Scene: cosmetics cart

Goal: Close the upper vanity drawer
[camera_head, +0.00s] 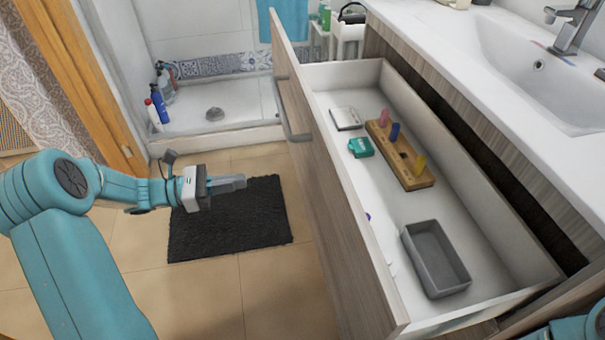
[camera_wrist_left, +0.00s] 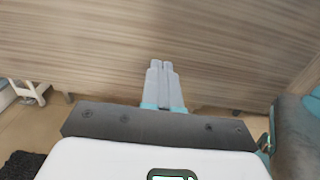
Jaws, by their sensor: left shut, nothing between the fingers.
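The upper vanity drawer (camera_head: 325,190) is pulled far out, with its wood-grain front facing left and its white inside showing. In the left wrist view the wood-grain front (camera_wrist_left: 90,45) fills the upper part. My left gripper (camera_head: 240,181) is to the left of the drawer front, over the floor. Its fingers are shut and empty, and they point toward the front; in the left wrist view the shut fingertips (camera_wrist_left: 161,65) show against the wood grain. I cannot tell whether they touch it. In the head view a gap shows between them. A teal arm part shows at the lower right; its gripper is out of view.
The drawer holds a wooden block with coloured pegs (camera_head: 400,155), a grey tray (camera_head: 436,258), a teal item (camera_head: 361,147) and a small white box (camera_head: 345,118). The sink counter (camera_head: 440,45) is above at right. A dark mat (camera_head: 235,220) lies on the open floor.

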